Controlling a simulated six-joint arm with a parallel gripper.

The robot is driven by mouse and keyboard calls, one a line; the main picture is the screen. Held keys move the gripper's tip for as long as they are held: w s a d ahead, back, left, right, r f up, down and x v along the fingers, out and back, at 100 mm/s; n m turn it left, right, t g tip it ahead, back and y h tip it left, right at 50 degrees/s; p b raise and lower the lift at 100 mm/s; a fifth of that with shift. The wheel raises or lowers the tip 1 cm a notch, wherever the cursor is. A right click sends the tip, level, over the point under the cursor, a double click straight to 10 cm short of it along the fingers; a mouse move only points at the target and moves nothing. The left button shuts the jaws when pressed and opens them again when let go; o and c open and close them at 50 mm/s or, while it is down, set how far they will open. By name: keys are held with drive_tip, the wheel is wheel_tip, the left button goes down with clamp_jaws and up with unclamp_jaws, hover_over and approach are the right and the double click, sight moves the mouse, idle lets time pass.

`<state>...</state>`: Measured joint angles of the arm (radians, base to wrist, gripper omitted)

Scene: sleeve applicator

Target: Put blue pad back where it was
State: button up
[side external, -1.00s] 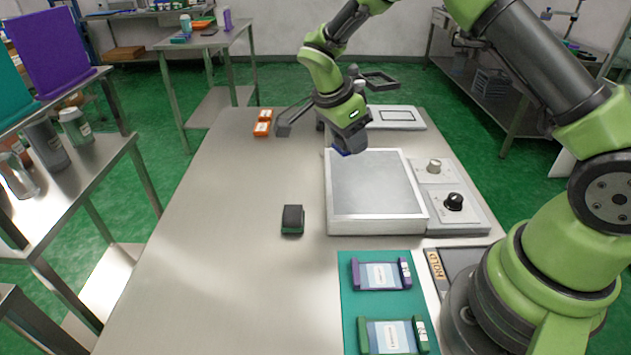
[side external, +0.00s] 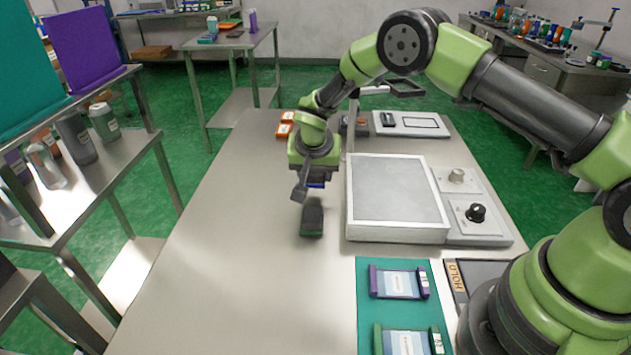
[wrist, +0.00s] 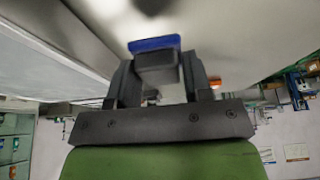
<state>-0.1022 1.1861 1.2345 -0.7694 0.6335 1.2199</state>
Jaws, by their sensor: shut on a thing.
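The blue pad (wrist: 155,44) is a small dark block with a blue face. It sits between the fingers of my gripper (wrist: 155,70) in the wrist view. The gripper is just behind and above a dark block with a green base (side external: 312,220) on the table. Whether the pad touches that block cannot be told.
A grey-topped white plate unit (side external: 398,200) with knobs (side external: 476,212) stands close on the right. A teal mat (side external: 368,320) with purple and green framed holders lies in front. Orange items (side external: 285,128) and a white tray (side external: 440,124) are at the back. The table's left side is clear.

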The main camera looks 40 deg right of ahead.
sight(315, 182)
drive_tip(key=shift+f, duration=1.4)
drive_tip(key=shift+f, duration=0.2)
drive_tip(key=o, duration=0.9)
drive_tip(key=shift+r, duration=0.15)
